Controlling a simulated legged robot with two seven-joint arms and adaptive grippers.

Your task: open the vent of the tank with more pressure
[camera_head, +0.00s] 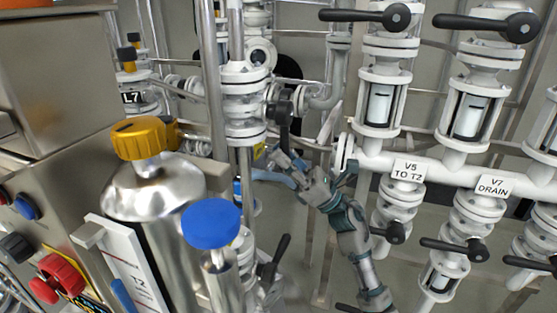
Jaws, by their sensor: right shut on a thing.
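A steel tank (155,190) with a yellow knob (140,138) on its top stands at the left. A white panel (135,265) marked T2 is in front of it. A blue round knob (211,223) on a steel stem stands beside the tank. My right gripper (284,160) reaches up from the lower right, shut on the hanging black handle (284,122) of a valve on the white pipework. The fingers partly hide the handle's lower end. No pressure reading is legible. My left gripper is out of view.
White pipes with sight glasses (380,103) and black lever handles fill the right, with labels V5 TO T2 (409,171) and V7 DRAIN (494,186). A steel cabinet (60,80) and a red knob (60,275) are at the left. Pipes closely surround my right arm.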

